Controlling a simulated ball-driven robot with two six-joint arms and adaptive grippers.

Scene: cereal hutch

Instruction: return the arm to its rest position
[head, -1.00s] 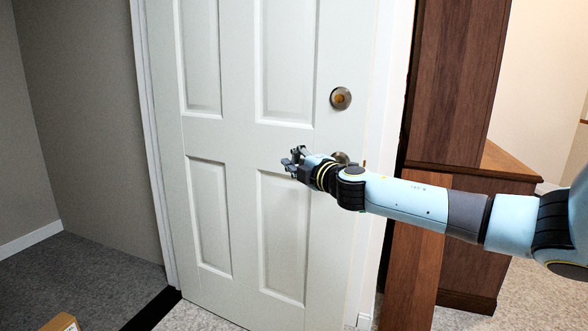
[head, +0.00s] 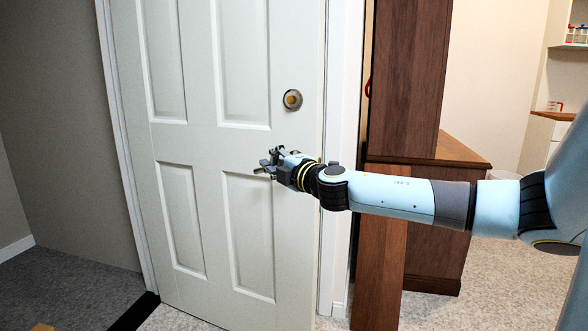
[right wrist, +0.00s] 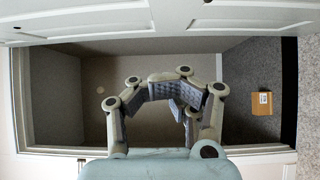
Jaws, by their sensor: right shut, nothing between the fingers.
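My right arm reaches in from the right in the head view, stretched out level in front of a white panelled door (head: 200,140). My right gripper (head: 267,165) is shut and empty, just below and left of the door's round brass lock (head: 292,100). The wrist covers the area below the lock, so a knob there is hidden. I cannot tell whether the fingers touch the door. In the right wrist view the gripper (right wrist: 180,95) has nothing between its fingers. My left gripper is not in view.
A tall brown wooden cabinet (head: 405,80) stands right of the door, behind my forearm, with a lower wooden unit (head: 435,245) beside it. A cardboard box (right wrist: 262,102) lies on the dark carpet. Pale floor is open at the lower right.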

